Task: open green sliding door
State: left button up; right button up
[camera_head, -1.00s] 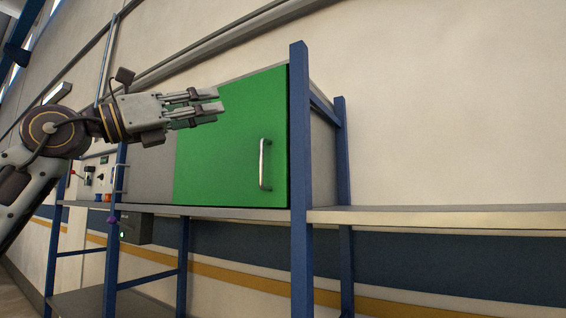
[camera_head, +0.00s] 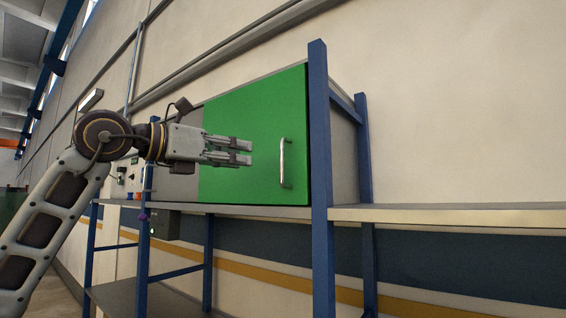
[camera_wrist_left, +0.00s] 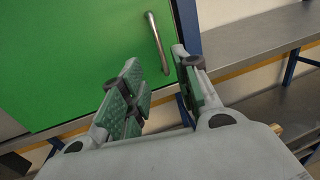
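The green sliding door (camera_head: 258,130) covers the right part of the grey cabinet. Its metal bar handle (camera_head: 282,162) stands upright near the door's right edge. My left gripper (camera_head: 250,151) is in front of the door, to the left of the handle and apart from it. In the left wrist view the green door (camera_wrist_left: 75,55) fills the upper left, and the handle (camera_wrist_left: 157,42) lies beyond the fingertips. The left gripper's fingers (camera_wrist_left: 155,80) are spread apart with nothing between them. My right gripper is not in view.
A blue post (camera_head: 320,180) stands just right of the door. A grey shelf (camera_head: 450,214) runs to the right and is empty. A small control panel (camera_head: 125,178) is left of the cabinet, partly behind my left arm.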

aim_at(281, 161)
pick_arm(q)
jog(key=shift+w, duration=0.15)
jog(key=p+x, duration=0.4)
jog(key=x, duration=0.8)
jog(key=shift+r, duration=0.1)
jog(key=shift+p+x, duration=0.35)
jog(key=shift+x, duration=0.5)
jog(key=c, duration=0.6)
grip_shut()
